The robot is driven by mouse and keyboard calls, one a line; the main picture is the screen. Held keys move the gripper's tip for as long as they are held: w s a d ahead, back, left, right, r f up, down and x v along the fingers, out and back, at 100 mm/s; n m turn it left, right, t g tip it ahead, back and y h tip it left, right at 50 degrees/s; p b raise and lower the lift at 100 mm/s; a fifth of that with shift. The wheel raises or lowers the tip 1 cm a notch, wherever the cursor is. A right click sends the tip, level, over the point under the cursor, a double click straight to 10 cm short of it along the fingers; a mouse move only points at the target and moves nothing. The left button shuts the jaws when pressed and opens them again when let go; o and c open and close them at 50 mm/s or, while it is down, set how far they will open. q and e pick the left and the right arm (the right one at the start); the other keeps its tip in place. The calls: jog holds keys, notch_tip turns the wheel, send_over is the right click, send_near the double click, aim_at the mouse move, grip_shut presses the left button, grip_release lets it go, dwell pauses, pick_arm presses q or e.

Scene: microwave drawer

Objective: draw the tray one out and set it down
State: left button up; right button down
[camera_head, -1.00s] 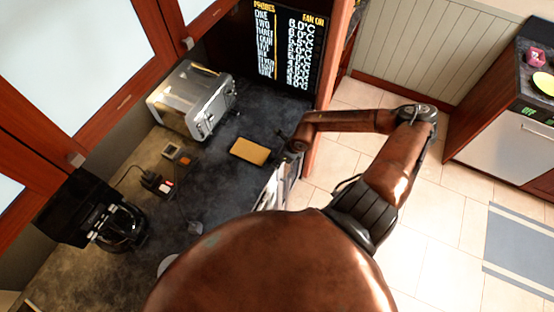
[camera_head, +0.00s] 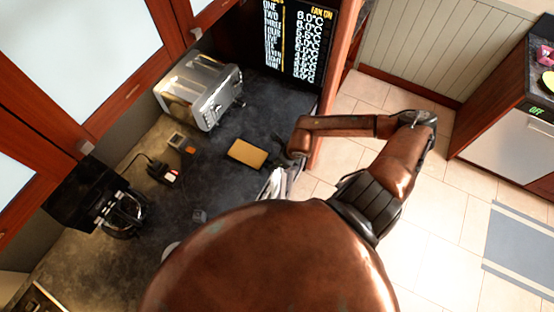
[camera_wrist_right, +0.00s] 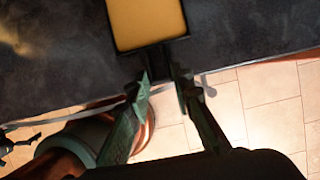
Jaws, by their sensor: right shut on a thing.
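The tray (camera_head: 249,153), flat and orange-yellow with a thin dark rim, shows over the dark worktop in the head view. In the right wrist view the tray (camera_wrist_right: 147,22) lies straight ahead, its near dark edge just beyond the fingertips. My right gripper (camera_wrist_right: 161,80) is shut on a narrow part at that edge, mostly hidden between the fingers. In the head view my right arm reaches in from the right and the fingers are hard to make out. I cannot tell whether the tray touches the worktop.
A silver toaster (camera_head: 200,92) stands beyond the tray, and a black coffee machine (camera_head: 95,197) is at the left. A dark display (camera_head: 298,42) with lettering stands at the back. Small items and a cable lie left of the tray. Bare worktop (camera_head: 218,178) shows around it.

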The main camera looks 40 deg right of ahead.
jog(key=shift+s+a, duration=0.3)
jog(key=shift+a, duration=0.5)
jog(key=shift+s+a, duration=0.25)
jog(key=shift+a, duration=0.6)
jog(key=shift+s+a, duration=0.3)
jog(key=shift+a, duration=0.5)
jog(key=shift+s+a, duration=0.45)
jog(key=shift+a, duration=0.8)
jog(key=shift+s+a, duration=0.45)
jog(key=shift+a, duration=0.85)
jog(key=shift+s+a, duration=0.45)
jog(key=shift+a, duration=0.8)
jog(key=c, duration=1.6)
grip_release()
jog(key=v, duration=1.2)
